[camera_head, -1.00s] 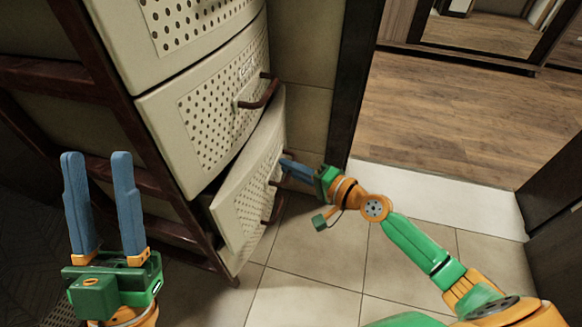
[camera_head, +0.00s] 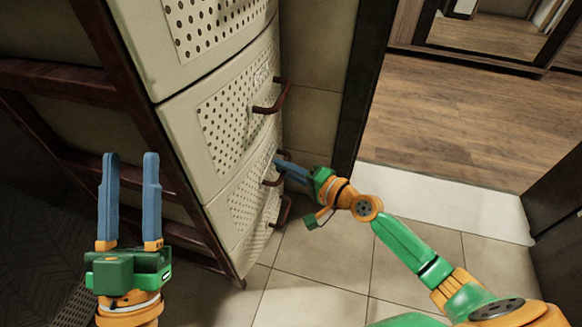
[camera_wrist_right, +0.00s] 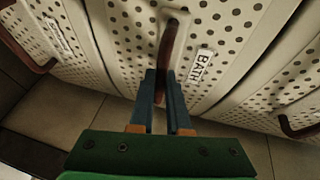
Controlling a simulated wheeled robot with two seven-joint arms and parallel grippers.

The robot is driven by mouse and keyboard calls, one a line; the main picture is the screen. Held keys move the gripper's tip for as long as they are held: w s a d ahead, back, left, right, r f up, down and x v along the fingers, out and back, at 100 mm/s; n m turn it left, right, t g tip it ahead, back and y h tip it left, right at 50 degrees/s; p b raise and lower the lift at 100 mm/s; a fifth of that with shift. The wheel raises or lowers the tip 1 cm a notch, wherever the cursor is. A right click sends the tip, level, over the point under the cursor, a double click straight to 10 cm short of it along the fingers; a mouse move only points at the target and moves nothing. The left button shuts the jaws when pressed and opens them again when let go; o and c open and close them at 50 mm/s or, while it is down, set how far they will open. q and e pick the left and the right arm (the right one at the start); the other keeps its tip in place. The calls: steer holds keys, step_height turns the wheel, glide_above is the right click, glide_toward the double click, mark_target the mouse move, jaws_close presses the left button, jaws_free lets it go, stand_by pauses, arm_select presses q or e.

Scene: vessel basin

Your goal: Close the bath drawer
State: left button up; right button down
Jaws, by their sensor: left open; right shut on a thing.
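The bath drawer (camera_head: 246,197) is a cream, dotted front low in the cabinet. It sits about flush with the drawer above; I cannot tell if a thin gap remains. Its dark red handle (camera_wrist_right: 170,42) and white BATH label (camera_wrist_right: 201,67) show in the right wrist view. My right gripper (camera_head: 281,169) is shut on this handle; its blue fingers (camera_wrist_right: 166,78) straddle the bar's near end. My left gripper (camera_head: 130,160) is open and empty, pointing up to the left of the cabinet.
Other drawers with dark handles are above (camera_head: 235,110) and below (camera_head: 262,225) the bath drawer. The cabinet's dark red frame (camera_head: 190,200) stands on its left. Tiled floor (camera_head: 310,270) lies clear in front. A dark door frame (camera_head: 358,95) stands behind, with wooden floor beyond.

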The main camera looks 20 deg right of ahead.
arm_select(q)
steer(key=shift+w+d+f, duration=0.1)
steer(key=shift+w+f, duration=0.1)
arm_select(e)
steer(key=shift+w, duration=0.1)
steer(key=shift+a+r, duration=0.1)
steer(key=c, duration=0.9)
jaws_free()
arm_select(q)
steer(key=shift+m+t+h, duration=0.3)
steer(key=shift+t+h, duration=0.5)
steer(key=shift+t, duration=0.1)
steer(key=s+r, duration=0.3)
steer(key=shift+a+b, duration=0.2)
steer(key=shift+b, duration=0.15)
arm_select(e)
steer(key=v, duration=0.7)
